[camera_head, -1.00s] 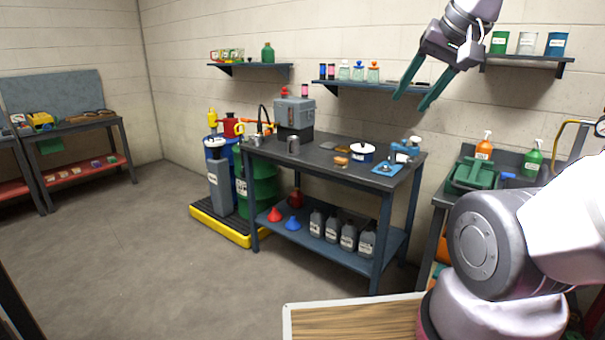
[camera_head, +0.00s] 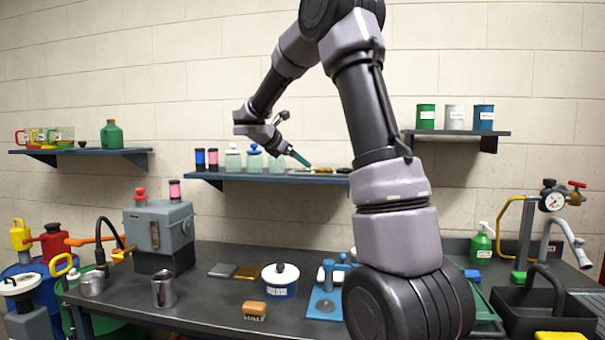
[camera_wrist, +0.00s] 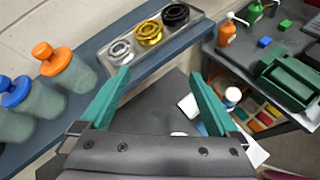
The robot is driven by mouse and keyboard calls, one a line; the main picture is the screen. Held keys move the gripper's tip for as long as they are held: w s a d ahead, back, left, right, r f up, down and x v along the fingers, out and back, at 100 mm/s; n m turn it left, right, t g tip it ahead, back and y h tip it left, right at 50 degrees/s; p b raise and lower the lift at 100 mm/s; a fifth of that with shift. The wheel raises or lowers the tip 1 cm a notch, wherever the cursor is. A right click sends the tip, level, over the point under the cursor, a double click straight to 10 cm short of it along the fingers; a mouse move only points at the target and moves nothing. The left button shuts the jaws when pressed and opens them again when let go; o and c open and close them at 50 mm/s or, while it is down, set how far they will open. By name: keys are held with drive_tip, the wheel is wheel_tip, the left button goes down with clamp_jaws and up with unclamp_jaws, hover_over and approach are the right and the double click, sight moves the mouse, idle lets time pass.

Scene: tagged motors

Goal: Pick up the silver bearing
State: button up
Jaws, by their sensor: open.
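The silver bearing (camera_wrist: 121,51) is a round ring at the left end of a grey tray (camera_wrist: 142,69) on the wall shelf. A gold bearing (camera_wrist: 149,32) lies in the middle of the tray and a black bearing (camera_wrist: 175,14) at its far right end. My gripper (camera_wrist: 160,74) has teal fingers spread apart with nothing between them. In the wrist view its left fingertip appears just below the silver bearing; the gap in depth is unclear.
The shelf (camera_head: 232,177) also holds orange-capped (camera_wrist: 68,69) and blue-capped bottles (camera_wrist: 18,105) left of the tray. Below is a workbench (camera_head: 215,292) with a grey machine (camera_head: 160,235), a white-and-blue pot (camera_head: 280,281) and a blue device (camera_head: 328,300). Another shelf with cans (camera_head: 455,133) is at right.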

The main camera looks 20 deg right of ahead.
sight(300, 169)
drive_tip(key=w+d+f+n, duration=0.1)
drive_tip(key=w, duration=0.2)
drive_tip(key=w+f+n+t+h, duration=0.1)
drive_tip(key=w+n, duration=0.1)
drive_tip(key=w, duration=0.2)
drive_tip(key=w+d+f+n+t, duration=0.1)
drive_tip(key=w+n, duration=0.1)
drive_tip(key=w, duration=0.2)
drive_tip(key=shift+w+d+f+h, duration=0.1)
drive_tip(key=shift+d+f+h, duration=0.05)
drive_tip(key=shift+d+h, duration=0.2)
drive_tip(key=x, duration=0.6)
drive_tip(key=shift+w+d+f, duration=0.1)
drive_tip(key=shift+w+f, duration=0.1)
drive_tip(key=shift+f, duration=0.05)
drive_tip(key=c, duration=1.3)
